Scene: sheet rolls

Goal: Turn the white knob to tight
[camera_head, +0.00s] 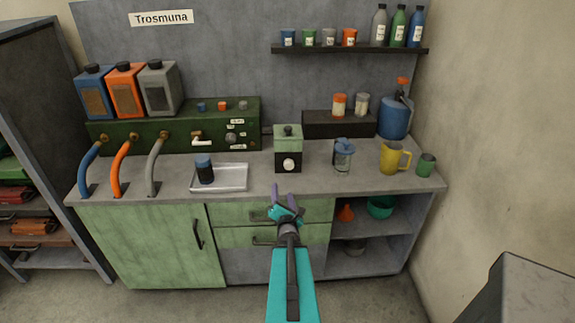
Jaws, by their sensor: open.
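The white knob (289,165) is on the black lower front of a small box (288,141) with a pale green upper part and a dark cap on top. The box stands upright on the grey counter, near the middle. The knob's markings are too small to read, so I cannot tell its setting. My gripper (284,191) is in front of the counter, just below the knob in the picture. Its purple fingers are apart, nothing shows between them, and it is not touching the knob.
A metal tray (232,178) with a dark, blue-topped jar (204,170) lies left of the box. A clear lidded jar (343,155) and a yellow mug (392,158) stand to the right. A green panel unit (180,133) is behind left. Bare counter lies around the box.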

